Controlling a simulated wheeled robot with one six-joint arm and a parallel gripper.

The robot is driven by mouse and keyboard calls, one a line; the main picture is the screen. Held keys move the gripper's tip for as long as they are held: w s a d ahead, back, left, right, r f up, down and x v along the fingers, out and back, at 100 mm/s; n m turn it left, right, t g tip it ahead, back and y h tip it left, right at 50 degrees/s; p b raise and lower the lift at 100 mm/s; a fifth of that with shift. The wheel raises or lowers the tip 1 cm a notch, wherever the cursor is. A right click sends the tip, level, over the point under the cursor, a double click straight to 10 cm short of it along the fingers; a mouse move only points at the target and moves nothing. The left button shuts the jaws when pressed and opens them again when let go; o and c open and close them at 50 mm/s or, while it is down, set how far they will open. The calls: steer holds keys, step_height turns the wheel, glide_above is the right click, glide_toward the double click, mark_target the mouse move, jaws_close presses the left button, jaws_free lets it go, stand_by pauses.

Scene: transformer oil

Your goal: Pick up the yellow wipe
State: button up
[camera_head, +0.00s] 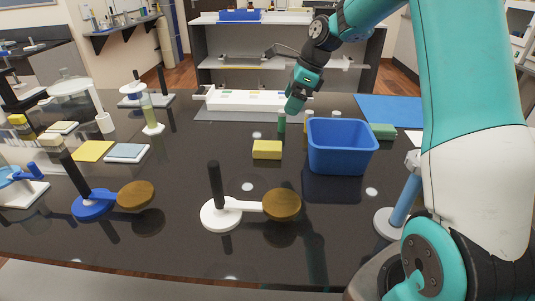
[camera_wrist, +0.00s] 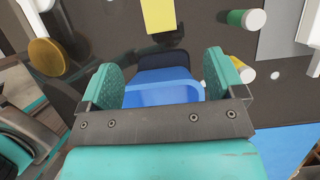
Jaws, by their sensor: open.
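A flat yellow square (camera_head: 92,151), which looks like the yellow wipe, lies on the dark table at the left, beside a light blue square. A thicker yellow block (camera_head: 267,149) lies mid-table, left of the blue bin; what appears to be this block shows at the top of the wrist view (camera_wrist: 159,14). My gripper (camera_head: 295,104) is above the table near the blue bin, far to the right of the flat yellow square. In the wrist view my gripper (camera_wrist: 160,66) has its teal fingers wide apart, with nothing held between them. The flat square is not visible there.
A blue bin (camera_head: 341,147) stands right of the yellow block. Two stands with brown round pads (camera_head: 282,204) (camera_head: 136,195) are at the front. A light blue square (camera_head: 127,153) and glassware (camera_head: 151,114) are near the wipe.

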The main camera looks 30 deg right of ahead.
steer(key=p, duration=0.1)
glide_toward(268, 145)
steer(key=x, duration=0.5)
steer(key=shift+w, duration=0.1)
steer(key=shift+p+x, duration=0.65)
steer(key=shift+x, duration=2.1)
steer(key=shift+c, duration=0.4)
steer(key=c, duration=0.9)
